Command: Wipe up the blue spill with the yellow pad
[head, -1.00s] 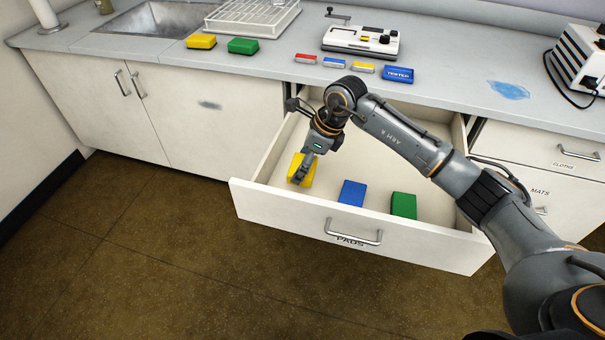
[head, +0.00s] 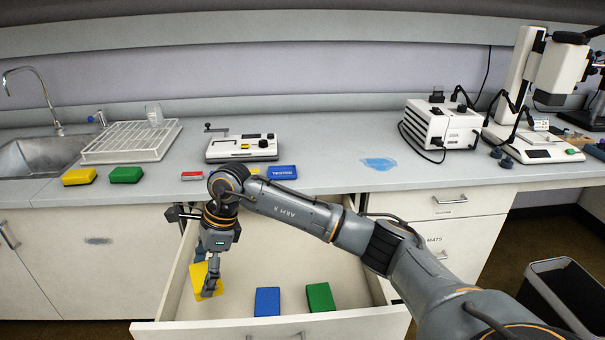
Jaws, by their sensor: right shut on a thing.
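The blue spill (head: 379,163) lies on the grey counter (head: 330,140), right of the white device with a crank. My right gripper (head: 207,284) is shut on a yellow pad (head: 199,281), held tilted inside the left part of the open drawer (head: 270,328). I cannot tell whether the pad touches the drawer floor. Another yellow pad (head: 79,176) lies on the counter near the sink. My left gripper is not in view.
A blue pad (head: 267,301) and a green pad (head: 320,297) lie in the drawer. A white box with cables (head: 440,124) and a microscope (head: 540,100) stand right of the spill. A dark bin (head: 560,298) is at the lower right. The counter around the spill is clear.

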